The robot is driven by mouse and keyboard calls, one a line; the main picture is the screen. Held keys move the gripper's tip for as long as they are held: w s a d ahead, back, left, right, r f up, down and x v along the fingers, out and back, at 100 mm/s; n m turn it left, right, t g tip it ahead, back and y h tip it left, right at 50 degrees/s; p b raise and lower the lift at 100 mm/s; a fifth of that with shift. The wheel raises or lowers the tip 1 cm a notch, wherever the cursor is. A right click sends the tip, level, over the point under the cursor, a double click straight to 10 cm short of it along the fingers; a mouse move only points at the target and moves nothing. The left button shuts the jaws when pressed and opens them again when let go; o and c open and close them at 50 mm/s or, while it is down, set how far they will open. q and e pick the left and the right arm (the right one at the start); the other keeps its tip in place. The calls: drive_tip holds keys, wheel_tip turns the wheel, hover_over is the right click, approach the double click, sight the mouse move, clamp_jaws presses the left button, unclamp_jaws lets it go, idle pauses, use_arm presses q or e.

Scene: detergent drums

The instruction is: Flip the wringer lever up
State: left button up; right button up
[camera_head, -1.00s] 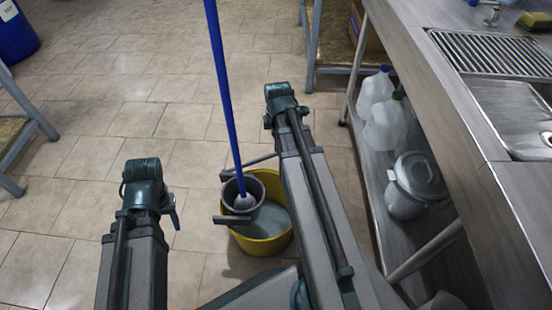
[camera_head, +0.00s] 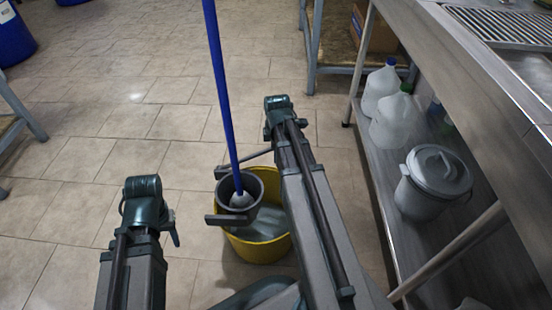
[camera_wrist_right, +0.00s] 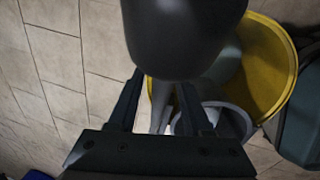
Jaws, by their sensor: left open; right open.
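The yellow bucket (camera_head: 272,248) stands on the floor with the dark grey wringer (camera_head: 262,186) at its rim. A thin bar, seemingly the wringer lever (camera_head: 258,155), slants up from the wringer towards my right arm. In the right wrist view a large dark rounded grip (camera_wrist_right: 180,40) and a grey shaft (camera_wrist_right: 158,100) lie in line with my right gripper (camera_wrist_right: 160,85). Its fingers are apart; whether they touch the shaft I cannot tell. In the head view my right arm hides that gripper. My left gripper (camera_head: 174,230) is open and empty, left of the bucket.
A blue mop handle (camera_head: 220,90) stands in the wringer. The steel counter (camera_head: 470,75) is on the right, with jugs (camera_head: 390,125) and a lidded grey pail (camera_head: 433,185) on its lower shelf. A blue drum (camera_head: 12,35) stands far left.

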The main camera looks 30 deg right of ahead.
drive_tip(key=shift+f, duration=0.2)
clamp_jaws()
idle(1.0)
idle(0.3)
